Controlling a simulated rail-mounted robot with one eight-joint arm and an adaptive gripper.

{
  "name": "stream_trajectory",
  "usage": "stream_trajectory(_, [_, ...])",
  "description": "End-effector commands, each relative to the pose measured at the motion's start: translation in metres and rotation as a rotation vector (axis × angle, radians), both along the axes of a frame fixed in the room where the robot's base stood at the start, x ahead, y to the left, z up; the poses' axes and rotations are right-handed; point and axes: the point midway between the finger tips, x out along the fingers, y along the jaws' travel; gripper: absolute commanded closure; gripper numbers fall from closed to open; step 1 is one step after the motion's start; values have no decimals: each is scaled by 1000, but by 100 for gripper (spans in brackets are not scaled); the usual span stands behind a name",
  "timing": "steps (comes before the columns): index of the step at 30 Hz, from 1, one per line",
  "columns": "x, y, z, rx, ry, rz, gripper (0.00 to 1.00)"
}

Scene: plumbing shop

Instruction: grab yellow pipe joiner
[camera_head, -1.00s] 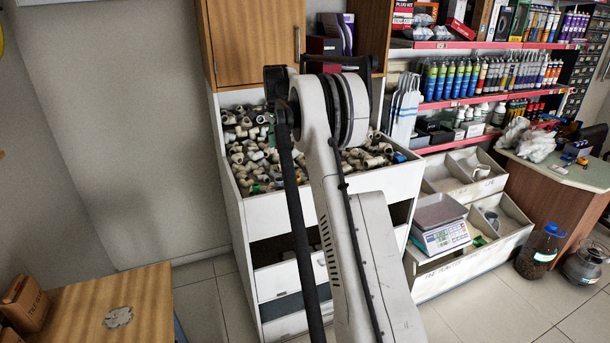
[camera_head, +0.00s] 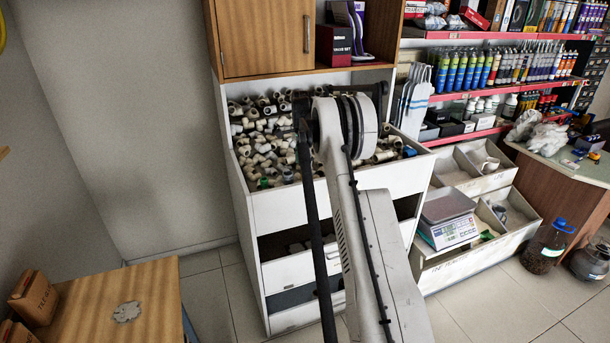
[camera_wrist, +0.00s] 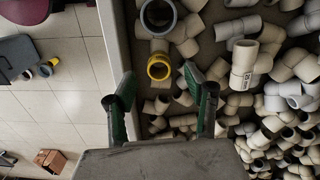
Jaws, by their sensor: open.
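A yellow pipe joiner (camera_wrist: 159,67), seen as a yellow ring with a dark opening, lies among pale fittings near the edge of the bin (camera_wrist: 117,40) in the wrist view. A larger grey ring fitting (camera_wrist: 158,15) lies just above it in the picture. My gripper (camera_wrist: 158,82) is open and empty. Its two green fingers lie to the left and right of the joiner and somewhat below it in the picture; their height above it is unclear.
Many pale fittings (camera_wrist: 245,65) fill the bin on the right. The bin wall runs close to my left finger. Beyond it are floor tiles (camera_wrist: 70,105) and small yellow-and-grey pieces (camera_wrist: 47,68). In the head view, a wooden cabinet (camera_head: 262,38) overhangs the bin's back.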

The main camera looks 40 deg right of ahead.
Motion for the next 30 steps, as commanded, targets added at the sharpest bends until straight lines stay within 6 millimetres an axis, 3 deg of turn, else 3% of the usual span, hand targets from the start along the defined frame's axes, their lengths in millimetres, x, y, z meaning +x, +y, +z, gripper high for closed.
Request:
stream_trajectory(13, [-2, -1, -48, 0, 0, 0, 51])
stream_trajectory(22, [-3, -1, -53, 0, 0, 0, 51])
stream_trajectory(30, [-3, -1, -53, 0, 0, 0, 86])
